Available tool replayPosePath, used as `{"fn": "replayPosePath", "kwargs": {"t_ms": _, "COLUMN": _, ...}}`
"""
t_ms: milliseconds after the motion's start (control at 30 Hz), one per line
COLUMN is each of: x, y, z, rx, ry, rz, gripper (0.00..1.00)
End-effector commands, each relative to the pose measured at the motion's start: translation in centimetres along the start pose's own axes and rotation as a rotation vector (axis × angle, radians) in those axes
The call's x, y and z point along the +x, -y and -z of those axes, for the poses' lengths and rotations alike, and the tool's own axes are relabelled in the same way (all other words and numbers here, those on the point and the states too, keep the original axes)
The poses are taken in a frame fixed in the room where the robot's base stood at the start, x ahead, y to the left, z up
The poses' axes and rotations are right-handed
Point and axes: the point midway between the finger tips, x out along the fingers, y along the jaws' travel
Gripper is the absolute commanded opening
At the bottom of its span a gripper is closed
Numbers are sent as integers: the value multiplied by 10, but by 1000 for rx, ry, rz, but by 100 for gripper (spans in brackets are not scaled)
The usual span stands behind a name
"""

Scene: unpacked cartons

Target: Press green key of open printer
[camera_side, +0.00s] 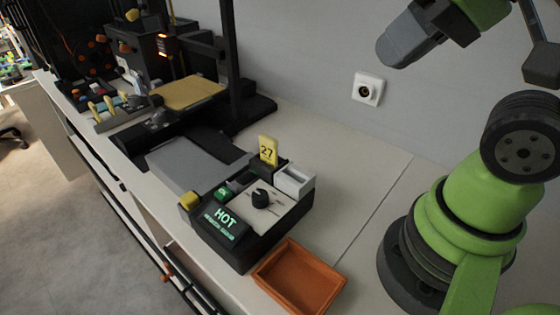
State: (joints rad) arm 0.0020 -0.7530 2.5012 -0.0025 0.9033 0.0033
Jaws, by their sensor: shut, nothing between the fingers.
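The open-frame printer (231,60) stands at the back left, with a yellowish plate (188,93) on its bed. Its black control box (262,232) stands nearer, with a lit screen reading "HOT" (225,222). A small green key (223,193) sits on the box behind the screen, left of a black knob (261,198). A yellow block or key (188,201) is at the box's left corner. My gripper (386,56) is shut and empty, high at the upper right, well apart from the box. Its fingers show only as a grey shape.
A yellow tag marked 27 (268,151) and a white open holder (295,180) stand at the box's back. An orange tray (299,277) lies right of the box. A wall socket (368,89) is behind. The bench (350,165) between box and arm is clear.

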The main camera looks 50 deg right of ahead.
Motion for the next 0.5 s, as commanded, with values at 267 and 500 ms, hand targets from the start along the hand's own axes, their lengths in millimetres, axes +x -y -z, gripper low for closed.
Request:
{"fn": "replayPosePath", "kwargs": {"t_ms": 267, "x": 1, "y": 2, "z": 3, "rx": -7, "ry": 9, "rz": 0, "gripper": 0}}
{"fn": "replayPosePath", "kwargs": {"t_ms": 500, "x": 13, "y": 20, "z": 29, "rx": -55, "ry": 115, "rz": -28, "gripper": 0}}
